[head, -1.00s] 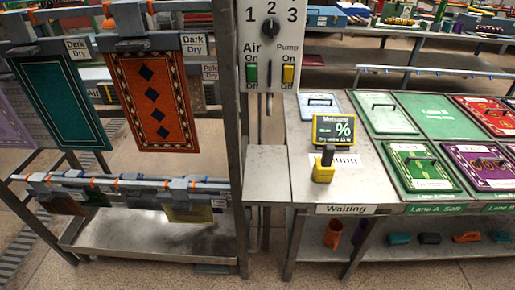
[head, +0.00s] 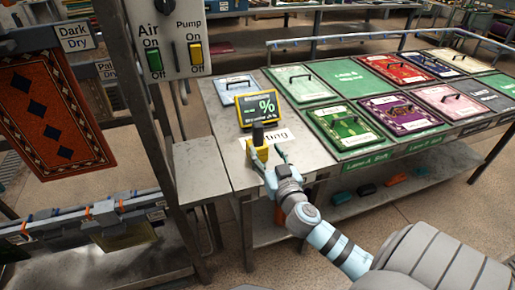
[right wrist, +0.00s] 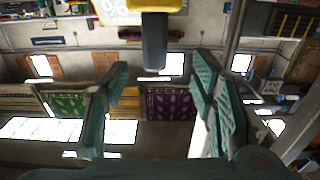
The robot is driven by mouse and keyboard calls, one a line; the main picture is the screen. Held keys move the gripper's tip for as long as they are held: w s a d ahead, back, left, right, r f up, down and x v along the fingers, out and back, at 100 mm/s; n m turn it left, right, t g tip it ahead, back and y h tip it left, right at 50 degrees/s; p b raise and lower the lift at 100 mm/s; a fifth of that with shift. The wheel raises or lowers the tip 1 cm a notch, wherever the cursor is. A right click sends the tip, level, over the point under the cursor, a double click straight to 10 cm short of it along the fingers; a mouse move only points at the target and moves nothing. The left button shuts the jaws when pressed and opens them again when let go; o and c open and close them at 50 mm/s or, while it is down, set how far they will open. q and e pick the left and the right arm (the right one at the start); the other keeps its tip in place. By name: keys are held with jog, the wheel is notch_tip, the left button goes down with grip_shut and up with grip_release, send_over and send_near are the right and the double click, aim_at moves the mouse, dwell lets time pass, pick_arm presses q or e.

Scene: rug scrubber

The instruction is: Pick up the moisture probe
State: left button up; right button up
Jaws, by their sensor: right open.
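The moisture probe (head: 258,136) has a black handle and a yellow lower part. It stands upright on the grey table, in front of the moisture display (head: 257,107). In the right wrist view the probe (right wrist: 155,42) hangs in from the top edge, its black end near the gap between the fingers. My right gripper (head: 270,160) is open, its fingers just in front of the probe in the head view. In the right wrist view the gripper (right wrist: 160,78) shows nothing clasped between its fingers. My left gripper is not in view.
A control panel (head: 168,40) and a metal post stand left of the table. A rack with an orange rug (head: 50,115) is farther left. Several small framed rugs, such as a green one (head: 345,126), lie right of the probe. A low empty metal surface (head: 202,168) adjoins the table.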

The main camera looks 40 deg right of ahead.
aim_at(259, 136)
jog(key=x, duration=1)
jog(key=shift+w+d+f, duration=0.1)
jog(key=shift+d+f, duration=0.2)
jog(key=shift+d, duration=0.2)
jog(key=shift+a, duration=0.1)
grip_shut()
jog(key=shift+r, duration=0.1)
